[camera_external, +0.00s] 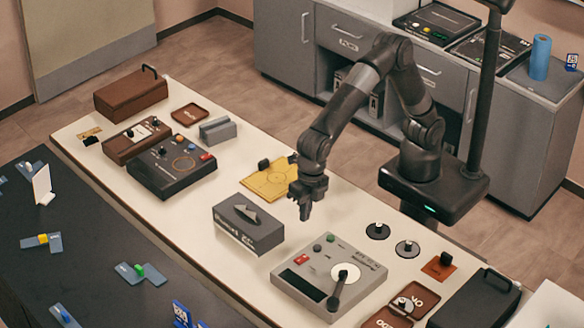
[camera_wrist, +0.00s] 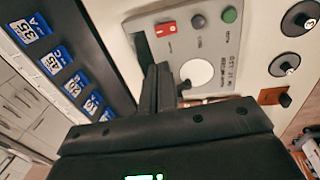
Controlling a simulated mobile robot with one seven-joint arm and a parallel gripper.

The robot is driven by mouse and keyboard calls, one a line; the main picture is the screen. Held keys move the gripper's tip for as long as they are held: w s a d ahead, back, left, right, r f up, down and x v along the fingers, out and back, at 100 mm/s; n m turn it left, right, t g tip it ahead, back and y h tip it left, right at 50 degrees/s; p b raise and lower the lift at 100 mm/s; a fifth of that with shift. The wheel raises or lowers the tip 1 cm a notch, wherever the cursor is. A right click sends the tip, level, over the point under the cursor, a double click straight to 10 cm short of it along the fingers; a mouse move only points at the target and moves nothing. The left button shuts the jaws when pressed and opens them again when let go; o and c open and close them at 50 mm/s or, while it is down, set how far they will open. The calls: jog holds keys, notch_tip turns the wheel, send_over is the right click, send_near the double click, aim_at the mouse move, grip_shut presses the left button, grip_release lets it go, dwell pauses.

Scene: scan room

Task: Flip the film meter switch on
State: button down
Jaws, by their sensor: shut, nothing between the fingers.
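A grey panel device (camera_external: 300,287) with a white disc, a red switch (camera_external: 301,259) and green and dark knobs lies on the cream table. I take it as the film meter, but its lettering is too small to read surely. In the wrist view its panel (camera_wrist: 215,45) shows at the top, with the red switch (camera_wrist: 166,29) left of the dark and green knobs. I cannot tell the switch's position. My gripper (camera_external: 305,214) is shut and empty, pointing down above the table, behind the device and apart from it. Its dark fingers (camera_wrist: 158,88) also show in the wrist view.
A grey block-shaped box (camera_external: 248,232) stands left of the device. A yellow plate (camera_external: 268,184) lies behind my gripper. A dark control box (camera_external: 172,172) with its own red switch is farther left. Round black discs (camera_external: 407,249) and a dark case (camera_external: 475,302) are on the right.

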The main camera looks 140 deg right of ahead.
aim_at(299, 260)
jog(key=shift+f, duration=0.1)
dwell(0.3)
jog(key=f, duration=0.4)
jog(key=w+f, duration=0.1)
jog(key=f, duration=0.4)
jog(key=w+f, duration=0.1)
jog(key=f, duration=0.3)
jog(key=shift+f, duration=0.4)
jog(key=shift+w+f+g, duration=0.15)
jog(key=shift+f+g, duration=0.05)
jog(key=shift+g, duration=0.1)
